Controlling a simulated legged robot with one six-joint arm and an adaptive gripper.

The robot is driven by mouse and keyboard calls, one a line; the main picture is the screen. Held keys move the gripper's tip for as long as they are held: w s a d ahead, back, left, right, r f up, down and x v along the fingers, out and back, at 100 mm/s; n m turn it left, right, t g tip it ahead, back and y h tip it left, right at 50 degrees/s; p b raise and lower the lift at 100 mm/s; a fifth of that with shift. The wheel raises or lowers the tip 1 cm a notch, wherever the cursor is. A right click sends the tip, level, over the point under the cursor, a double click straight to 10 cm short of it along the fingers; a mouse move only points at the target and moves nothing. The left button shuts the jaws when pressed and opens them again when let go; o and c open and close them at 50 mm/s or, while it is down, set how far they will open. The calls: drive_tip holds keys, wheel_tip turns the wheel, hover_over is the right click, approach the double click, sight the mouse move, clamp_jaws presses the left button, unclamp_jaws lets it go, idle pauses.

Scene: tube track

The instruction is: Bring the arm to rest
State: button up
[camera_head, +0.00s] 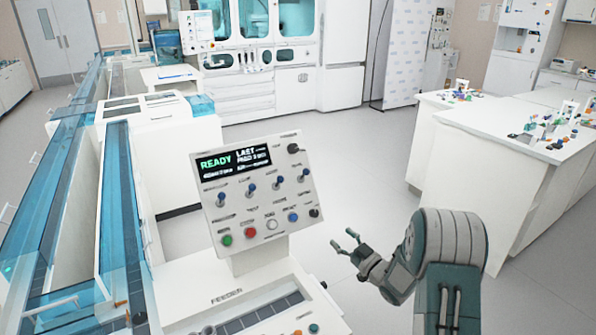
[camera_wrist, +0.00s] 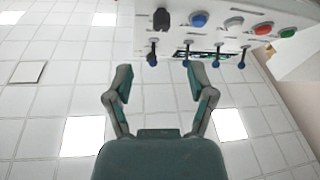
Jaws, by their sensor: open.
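My gripper (camera_head: 345,241) is open and empty. In the head view it is held out to the right of the control panel (camera_head: 219,190), apart from it, with my arm reaching in from the lower right. In the wrist view the two fingers of my gripper (camera_wrist: 160,80) are spread wide with nothing between them. The panel (camera_wrist: 222,20) shows upside down beyond the fingertips, with its toggle switches and coloured buttons. In the head view the panel's screen (camera_head: 235,162) reads READY.
The feeder base (camera_head: 190,283) stands below the panel. A blue-covered track (camera_head: 118,200) runs along the left. A white bench (camera_head: 480,150) with small items stands at the right. Grey floor (camera_head: 350,165) is clear between panel and bench. White cabinets (camera_head: 342,88) stand at the back.

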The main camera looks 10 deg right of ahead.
wheel_tip(320, 180, up, 10)
drive_tip(key=m+g+h, duration=0.1)
drive_tip(key=m+h, duration=0.1)
drive_tip(key=h, duration=0.5)
drive_tip(key=s+r+m+g+h, duration=0.2)
drive_tip(key=s+r+m+h, duration=0.15)
drive_tip(key=s+r, duration=0.35)
drive_tip(key=s+a+m+g, duration=0.1)
drive_tip(key=s+a+g, duration=0.2)
drive_tip(key=s, duration=1.2)
drive_tip(key=s+a+m+g, duration=0.2)
drive_tip(key=s+g, duration=0.3)
drive_tip(key=s, duration=1.1)
drive_tip(key=shift+a+f, duration=0.3)
drive_tip(key=shift+a, duration=0.5)
